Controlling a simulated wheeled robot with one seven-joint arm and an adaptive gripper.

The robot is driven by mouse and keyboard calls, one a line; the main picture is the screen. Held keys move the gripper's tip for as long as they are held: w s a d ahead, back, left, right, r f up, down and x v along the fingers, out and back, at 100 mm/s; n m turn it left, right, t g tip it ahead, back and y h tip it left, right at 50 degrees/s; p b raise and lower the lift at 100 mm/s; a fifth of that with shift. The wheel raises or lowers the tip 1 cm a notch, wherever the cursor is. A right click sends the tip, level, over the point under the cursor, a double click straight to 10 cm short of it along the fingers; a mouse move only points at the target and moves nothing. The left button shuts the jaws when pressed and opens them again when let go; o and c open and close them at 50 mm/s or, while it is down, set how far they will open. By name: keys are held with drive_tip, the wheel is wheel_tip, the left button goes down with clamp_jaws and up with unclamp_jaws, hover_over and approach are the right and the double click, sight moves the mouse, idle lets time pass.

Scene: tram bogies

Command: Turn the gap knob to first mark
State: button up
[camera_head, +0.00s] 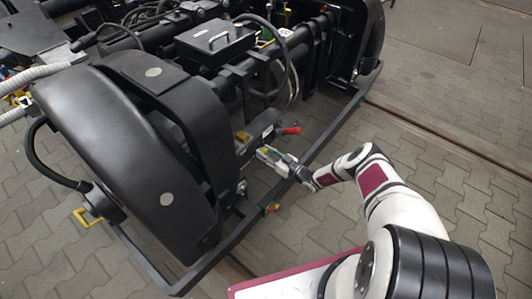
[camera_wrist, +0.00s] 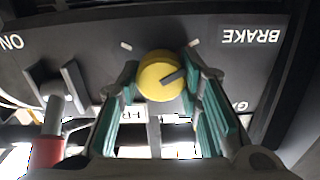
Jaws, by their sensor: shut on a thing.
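The gap knob (camera_wrist: 155,80) is a round yellow knob with a dark pointer bar, on a dark panel in the wrist view. Its pointer bar aims to the upper right, toward a pale mark (camera_wrist: 193,43). Another pale mark (camera_wrist: 126,45) lies to the knob's upper left. My gripper (camera_wrist: 160,88) has green-padded fingers on both sides of the knob and is shut on it.
A red-handled lever (camera_wrist: 48,150) stands left of the knob; its red handle (camera_head: 291,131) also shows in the head view. The panel (camera_wrist: 230,70) reads "BRAKE" upside down. The black bogie (camera_head: 130,150) fills the left side. Paved floor (camera_head: 440,110) lies open at right.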

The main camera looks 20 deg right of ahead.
drive_tip(key=shift+s+f, duration=0.1)
drive_tip(key=shift+s, duration=0.05)
drive_tip(key=o, duration=1.2)
drive_tip(key=shift+a, duration=0.1)
drive_tip(key=v, duration=1.2)
